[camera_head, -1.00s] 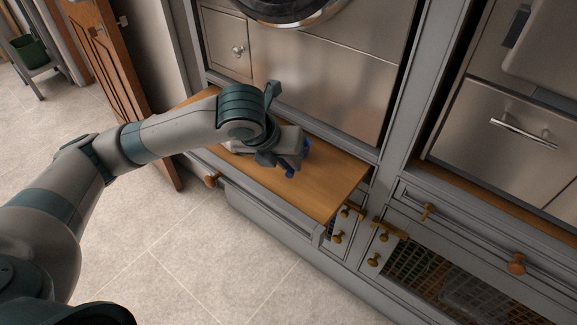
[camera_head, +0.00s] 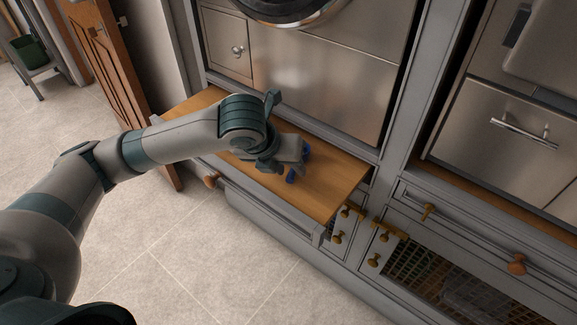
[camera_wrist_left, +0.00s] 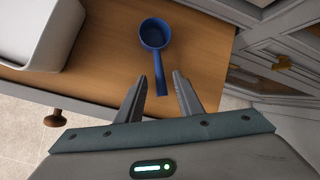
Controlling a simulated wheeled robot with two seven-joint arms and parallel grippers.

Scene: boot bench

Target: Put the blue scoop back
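The blue scoop (camera_wrist_left: 155,34) lies on a pulled-out wooden board (camera_wrist_left: 105,45), its round cup away from me and its handle pointing toward my left gripper. In the head view only small blue parts of the scoop (camera_head: 291,176) show past the gripper, which hides the rest. My left gripper (camera_wrist_left: 160,90) is open. Its two fingers stand on either side of the handle's end, apart from it on both sides. In the head view the left gripper (camera_head: 297,155) is low over the board. My right gripper is not in view.
A pale box-like container (camera_wrist_left: 38,30) stands on the board, left of the scoop in the wrist view. Steel appliance fronts (camera_head: 320,80) rise behind the board. Brass knobs (camera_head: 340,225) sit at its right end. An open wooden door (camera_head: 105,60) stands at left.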

